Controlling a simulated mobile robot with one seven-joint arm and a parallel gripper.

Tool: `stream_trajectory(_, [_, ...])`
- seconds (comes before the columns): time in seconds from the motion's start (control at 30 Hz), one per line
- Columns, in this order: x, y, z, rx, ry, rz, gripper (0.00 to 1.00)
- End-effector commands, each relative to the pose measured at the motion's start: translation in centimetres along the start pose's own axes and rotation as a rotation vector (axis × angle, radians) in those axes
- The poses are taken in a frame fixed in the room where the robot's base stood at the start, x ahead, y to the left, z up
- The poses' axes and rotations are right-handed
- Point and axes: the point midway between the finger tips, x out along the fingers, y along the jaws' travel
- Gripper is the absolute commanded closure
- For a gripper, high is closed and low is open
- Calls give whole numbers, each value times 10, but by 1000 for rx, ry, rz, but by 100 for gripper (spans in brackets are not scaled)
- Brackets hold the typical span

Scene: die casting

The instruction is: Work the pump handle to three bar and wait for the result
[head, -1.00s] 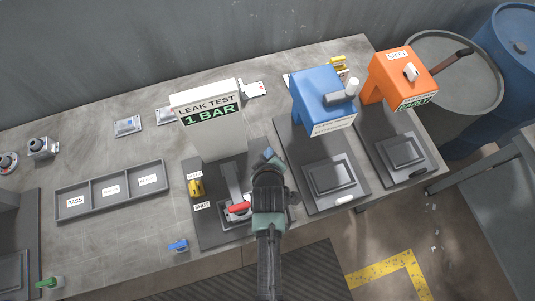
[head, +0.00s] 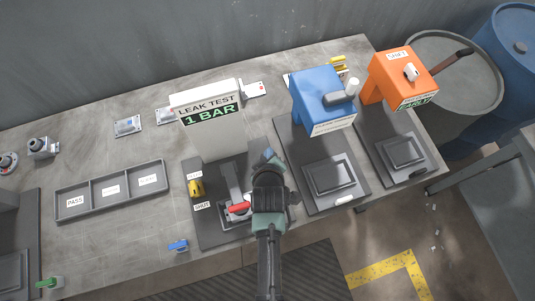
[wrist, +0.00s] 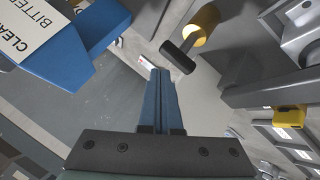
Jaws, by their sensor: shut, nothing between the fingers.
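The leak tester (head: 218,140) is a pale upright block on a dark base. Its display (head: 211,116) reads 1 BAR in green. On the base are a yellow knob (head: 196,188) beside a SHUT label and a red-handled lever (head: 239,208). My gripper (head: 268,155) is at the tester's right side. In the wrist view its blue fingers (wrist: 159,73) are shut and empty. Just beyond their tips is a black bar (wrist: 178,57) on a yellow cylinder (wrist: 205,22), likely the pump handle. My gripper hides that part in the head view, and I cannot tell whether the fingers touch it.
A blue machine (head: 322,98) stands close to the right of my gripper, with an orange machine (head: 398,75) beyond it. A grey three-part tray (head: 112,209) with labels lies left of the tester. The table between tray and back wall is mostly clear.

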Motion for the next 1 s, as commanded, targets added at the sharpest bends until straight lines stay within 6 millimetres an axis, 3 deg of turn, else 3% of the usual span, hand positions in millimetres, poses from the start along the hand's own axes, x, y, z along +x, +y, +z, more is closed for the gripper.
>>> stream_trajectory(1.0, [9, -6, 6, 0, 0, 0, 100])
